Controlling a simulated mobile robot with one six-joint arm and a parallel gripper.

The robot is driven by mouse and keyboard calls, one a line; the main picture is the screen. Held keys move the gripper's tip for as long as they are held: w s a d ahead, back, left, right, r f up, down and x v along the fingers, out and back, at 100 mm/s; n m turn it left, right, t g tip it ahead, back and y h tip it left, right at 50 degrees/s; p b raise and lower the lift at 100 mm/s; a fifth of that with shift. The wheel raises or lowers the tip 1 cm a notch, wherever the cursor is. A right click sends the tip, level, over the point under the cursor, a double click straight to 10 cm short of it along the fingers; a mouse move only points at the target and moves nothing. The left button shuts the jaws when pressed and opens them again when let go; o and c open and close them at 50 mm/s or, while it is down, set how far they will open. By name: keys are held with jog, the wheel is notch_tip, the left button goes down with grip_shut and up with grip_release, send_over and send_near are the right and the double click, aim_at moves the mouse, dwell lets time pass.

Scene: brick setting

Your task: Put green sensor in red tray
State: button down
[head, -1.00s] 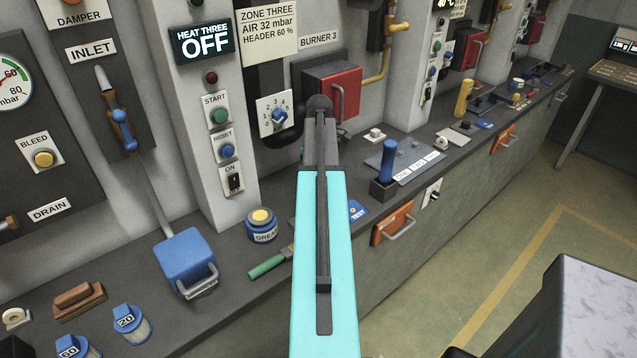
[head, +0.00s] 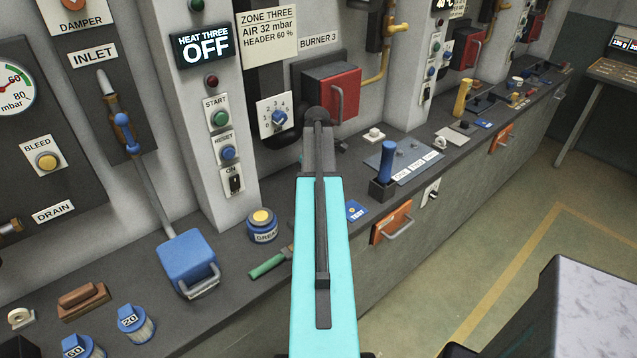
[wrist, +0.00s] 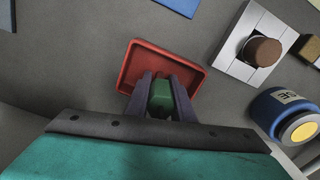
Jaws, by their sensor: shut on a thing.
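The red tray (wrist: 130,70) is a shallow rectangular tray on the grey bench, seen in the wrist view. My gripper (wrist: 162,84) is over its near part, fingers pointing into it. It is shut on the green sensor (wrist: 162,97), which sits between the two dark fingers. The fingers and sensor cover part of the tray's near side. I cannot tell whether the sensor touches the tray floor. In the head view, my own arm hides the gripper, sensor and tray.
A blue jar with a yellow top (wrist: 287,112) and a white plate with a brown knob (wrist: 240,65) are right of the tray in the wrist view. In the head view, a green-handled tool (head: 268,265) lies left of my arm. A wall with panels rises behind.

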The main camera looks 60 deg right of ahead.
jog(key=shift+f, duration=0.15)
jog(key=c, duration=1.5)
grip_release()
jog(key=shift+c, duration=0.2)
jog(key=shift+r+b, duration=1.3)
jog(key=shift+r, duration=4.85)
jog(key=shift+r, duration=0.1)
